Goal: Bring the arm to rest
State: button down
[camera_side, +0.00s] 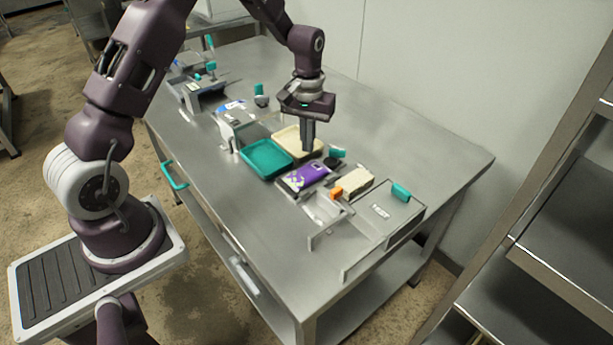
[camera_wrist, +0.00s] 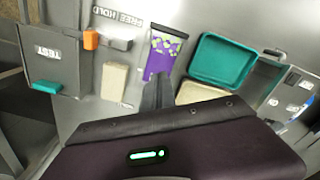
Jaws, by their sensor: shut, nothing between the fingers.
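My gripper (camera_side: 308,146) is shut and empty, pointing down over the steel table (camera_side: 400,145). In the side view its fingertips overlap the edge of a cream tray or block (camera_side: 289,139); I cannot tell how high above it they are. In the wrist view the gripper (camera_wrist: 158,84) points toward the lower end of a purple patterned pouch (camera_wrist: 163,55). The pouch (camera_side: 305,176) lies on the table, apart from the fingers as far as I can see. The arm is bent over the table.
A teal tray (camera_side: 266,158) lies left of the gripper. A cream block (camera_side: 355,182) and an orange block (camera_side: 336,193) are near a metal box with a teal handle (camera_side: 400,192). Grey fixtures (camera_side: 204,94) stand at the table's far left. The table's right part is clear.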

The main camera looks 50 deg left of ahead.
jog(key=shift+r, duration=0.55)
jog(key=s+d+r+m+t, duration=0.1)
jog(key=s+d+r, duration=0.3)
jog(key=r, duration=0.5)
jog(key=s+d+r+m+t, duration=0.25)
jog(key=s+r, duration=0.35)
jog(key=r, duration=0.3)
jog(key=s+d+r+m+t, duration=0.1)
jog(key=s+d, duration=0.1)
jog(key=s, duration=0.7)
jog(key=s+d+r+m+t, duration=0.1)
jog(key=s+d+r, duration=0.1)
jog(key=s, duration=0.7)
